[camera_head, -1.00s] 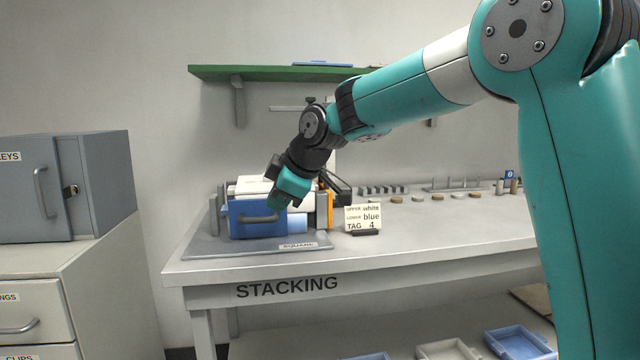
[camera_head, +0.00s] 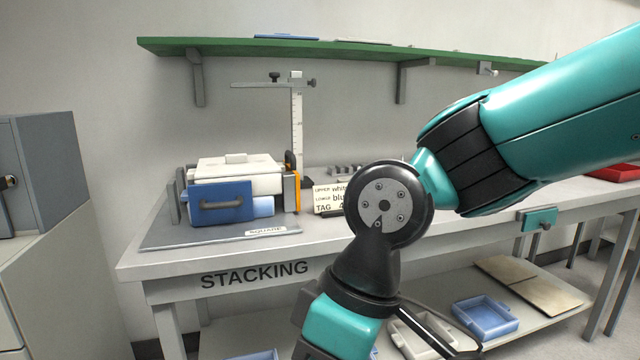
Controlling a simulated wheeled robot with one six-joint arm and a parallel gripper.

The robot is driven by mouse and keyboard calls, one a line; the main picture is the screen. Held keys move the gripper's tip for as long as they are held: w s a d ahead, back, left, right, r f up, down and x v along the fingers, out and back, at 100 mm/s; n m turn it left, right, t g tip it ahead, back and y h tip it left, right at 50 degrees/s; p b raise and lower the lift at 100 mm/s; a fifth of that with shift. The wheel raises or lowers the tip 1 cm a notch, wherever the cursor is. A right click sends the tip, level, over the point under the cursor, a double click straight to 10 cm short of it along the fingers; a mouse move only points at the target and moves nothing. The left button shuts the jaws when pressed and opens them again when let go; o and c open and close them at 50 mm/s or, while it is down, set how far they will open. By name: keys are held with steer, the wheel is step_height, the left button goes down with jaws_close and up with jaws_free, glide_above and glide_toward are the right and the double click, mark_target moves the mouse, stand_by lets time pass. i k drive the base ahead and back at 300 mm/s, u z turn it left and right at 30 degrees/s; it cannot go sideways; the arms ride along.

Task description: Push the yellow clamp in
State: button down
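The yellow clamp (camera_head: 297,190) is an upright yellow-orange piece at the right side of a stack on the grey square board (camera_head: 165,236). A light blue part (camera_head: 263,206) shows between the blue box and the clamp. I cannot tell whether the clamp touches the stack. My gripper (camera_head: 342,330) hangs in front of the bench, to the right of and below the clamp, apart from it. Its fingertips are hidden or cut off by the bottom edge.
A sign card (camera_head: 327,198) stands right of the clamp, partly behind my wrist. A height gauge (camera_head: 297,120) rises behind the stack. A green shelf (camera_head: 350,52) hangs above. A blue tray (camera_head: 486,315) sits on the lower shelf. Grey cabinets stand at left.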

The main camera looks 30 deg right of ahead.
mark_target(290, 194)
steer(key=z, duration=0.35)
steer(key=i, duration=0.9)
steer(key=u, duration=0.45)
